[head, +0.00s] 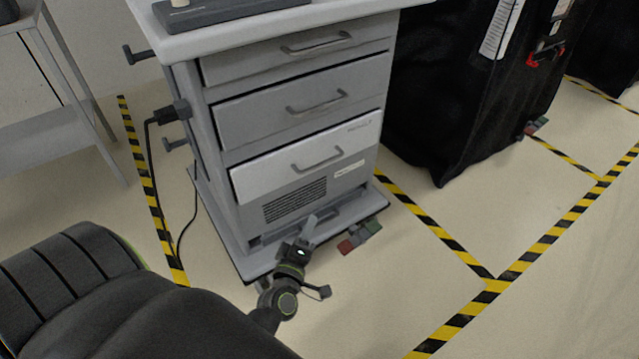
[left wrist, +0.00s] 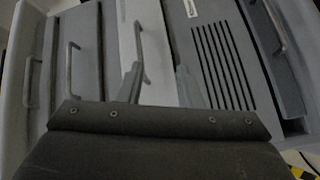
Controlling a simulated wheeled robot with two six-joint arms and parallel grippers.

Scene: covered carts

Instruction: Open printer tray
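The printer (head: 295,200) sits in the lower part of a grey cart. Its light tray front (head: 262,172) has a bar handle (head: 318,160), with a vented panel below. The tray front looks shut or nearly so. In the left wrist view the tray front (left wrist: 158,40) stands upright in the picture, with its handle (left wrist: 140,50) beyond the left finger. My left gripper (head: 304,232) is low in front of the cart, below the tray handle. Its fingers (left wrist: 158,72) are apart with nothing held between them. My right gripper is not in view.
Two grey drawers (head: 300,105) with bar handles are above the tray. Another handle (head: 322,216) is near the cart's base. A black covered cart (head: 460,90) stands to the right. Striped floor tape (head: 440,225) crosses open floor. A cable (head: 150,170) hangs at left.

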